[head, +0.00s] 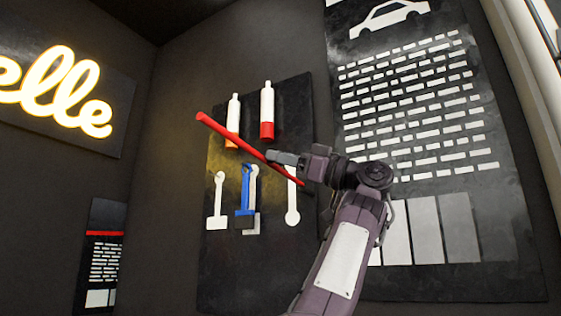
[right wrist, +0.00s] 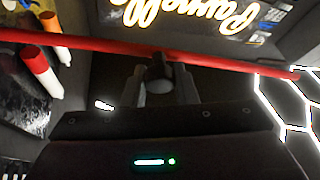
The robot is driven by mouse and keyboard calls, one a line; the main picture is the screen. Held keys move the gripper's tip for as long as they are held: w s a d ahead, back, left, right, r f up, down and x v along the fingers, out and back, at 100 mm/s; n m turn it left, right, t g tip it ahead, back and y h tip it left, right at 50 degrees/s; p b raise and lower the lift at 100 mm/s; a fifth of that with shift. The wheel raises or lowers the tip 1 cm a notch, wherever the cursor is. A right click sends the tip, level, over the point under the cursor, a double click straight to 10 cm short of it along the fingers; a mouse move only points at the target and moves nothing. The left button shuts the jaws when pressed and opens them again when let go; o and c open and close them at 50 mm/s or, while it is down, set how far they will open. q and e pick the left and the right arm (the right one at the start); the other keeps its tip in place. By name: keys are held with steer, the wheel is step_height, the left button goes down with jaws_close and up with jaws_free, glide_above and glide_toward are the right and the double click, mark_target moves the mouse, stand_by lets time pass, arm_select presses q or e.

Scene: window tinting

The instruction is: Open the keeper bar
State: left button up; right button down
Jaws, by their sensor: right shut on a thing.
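The keeper bar is a long thin red bar (head: 230,136), slanting down from upper left to lower right in front of a dark tool board (head: 285,260). In the right wrist view the red bar (right wrist: 90,44) crosses the top of the picture, just beyond the fingers. My right gripper (head: 275,157) comes in from the right and meets the bar past its middle. Its fingers (right wrist: 160,78) are shut around a dark rounded piece at the bar, perhaps its grip; the exact contact is partly hidden. My left gripper is not in view.
The board carries a white and orange bottle (head: 234,112), a white and red bottle (head: 267,108), a blue tool (head: 246,195) and white tool shapes. A dark wall chart (head: 410,110) stands to the right. A glowing sign (head: 60,92) is at left.

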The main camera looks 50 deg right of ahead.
steer(key=c, duration=1.1)
jaws_free()
steer(key=shift+c, duration=0.2)
steer(key=shift+s+d+f, duration=0.1)
steer(key=shift+s+f, duration=0.05)
steer(key=shift+s, duration=0.05)
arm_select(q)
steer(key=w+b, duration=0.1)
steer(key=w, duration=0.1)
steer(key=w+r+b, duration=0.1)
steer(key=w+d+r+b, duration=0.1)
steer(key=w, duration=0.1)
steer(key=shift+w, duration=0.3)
arm_select(e)
steer(key=v, duration=0.7)
steer(key=shift+d, duration=0.1)
